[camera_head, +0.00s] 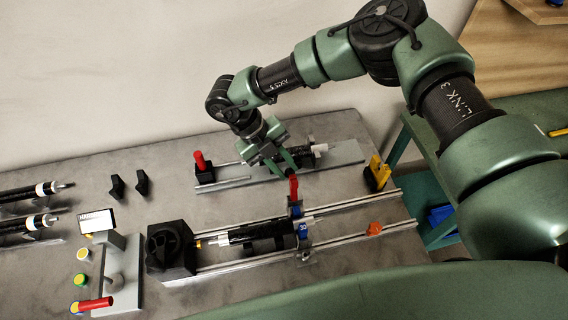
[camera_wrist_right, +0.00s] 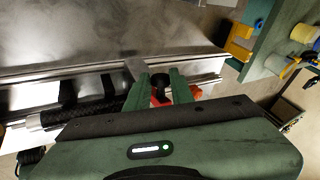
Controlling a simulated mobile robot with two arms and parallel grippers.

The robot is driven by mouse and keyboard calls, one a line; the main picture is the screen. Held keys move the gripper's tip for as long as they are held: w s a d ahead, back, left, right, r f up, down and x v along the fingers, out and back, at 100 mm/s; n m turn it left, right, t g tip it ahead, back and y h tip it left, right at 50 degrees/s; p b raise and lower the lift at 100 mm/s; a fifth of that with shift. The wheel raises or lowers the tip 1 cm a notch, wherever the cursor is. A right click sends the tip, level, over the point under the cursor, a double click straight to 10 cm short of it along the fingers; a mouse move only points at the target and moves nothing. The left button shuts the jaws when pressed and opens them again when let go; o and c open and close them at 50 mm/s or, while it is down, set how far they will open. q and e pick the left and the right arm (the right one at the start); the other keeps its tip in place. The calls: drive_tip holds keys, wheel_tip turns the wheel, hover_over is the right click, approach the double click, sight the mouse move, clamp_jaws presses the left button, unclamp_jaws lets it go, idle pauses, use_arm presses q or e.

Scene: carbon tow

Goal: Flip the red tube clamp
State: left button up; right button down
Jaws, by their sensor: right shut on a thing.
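The red tube clamp (camera_head: 293,188) stands upright on the railed fixture, its red handle above a blue part. My right gripper (camera_head: 284,166) comes down from above, with its fingertips at the top of the red handle. It is shut on the clamp, though the exact contact is hard to see. In the right wrist view, my gripper's fingers (camera_wrist_right: 159,78) have a dark round part between them, and red of the clamp (camera_wrist_right: 190,93) shows beside one finger. The left gripper is not in view.
A black tube (camera_head: 255,232) lies along the rails beside a black chuck block (camera_head: 170,252). Another red-handled block (camera_head: 202,165) stands at the back left. A yellow part (camera_head: 377,172) and an orange knob (camera_head: 374,229) are on the right.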

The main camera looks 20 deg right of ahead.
sight(292, 176)
drive_tip(key=shift+s+r+t, duration=0.25)
drive_tip(key=shift+r+t, duration=0.2)
drive_tip(key=shift+t, duration=0.15)
drive_tip(key=shift+s+r+m+t+b, duration=0.1)
drive_tip(key=shift+s+m+t+b, duration=0.3)
drive_tip(key=shift+t, duration=0.3)
drive_tip(key=s+t+b, duration=0.1)
drive_tip(key=b, duration=0.1)
drive_tip(key=s+t+b, duration=0.1)
drive_tip(key=b, duration=0.2)
drive_tip(key=shift+r+m+t, duration=0.2)
drive_tip(key=shift+m+t, duration=0.1)
drive_tip(key=shift+t, duration=0.1)
drive_tip(key=shift+s+r+t+b, duration=0.25)
drive_tip(key=shift+s+t+b, duration=0.05)
drive_tip(key=shift+b, duration=0.45)
drive_tip(key=shift+r, duration=0.1)
drive_tip(key=shift+h, duration=0.3)
drive_tip(key=c, duration=1.3)
unclamp_jaws()
drive_tip(key=shift+c, duration=0.2)
drive_tip(key=shift+o, duration=0.4)
drive_tip(key=shift+s, duration=0.1)
